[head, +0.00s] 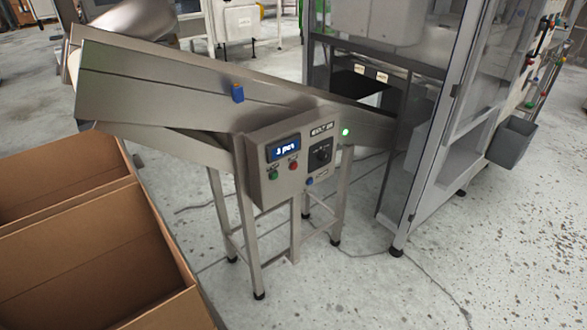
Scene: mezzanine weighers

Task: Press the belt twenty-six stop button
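A grey control box (260,192) is mounted on the side of a sloping steel conveyor (165,88). Its small label (322,128) is too blurred to read surely. The box has a lit blue display (284,148), a green button (273,175) and, to its right, a red button (293,165). A black rotary knob (320,155) sits farther right, and a small blue part (310,181) is at the lower edge. A green light (346,132) glows just right of the box. Neither of my grippers is in view.
Open cardboard boxes (95,252) stand at the lower left, close to the conveyor legs. A glass-panelled machine frame (455,130) stands right of the conveyor, with a grey bin (512,142) beyond. The speckled floor (340,285) in front of the control box is mostly clear.

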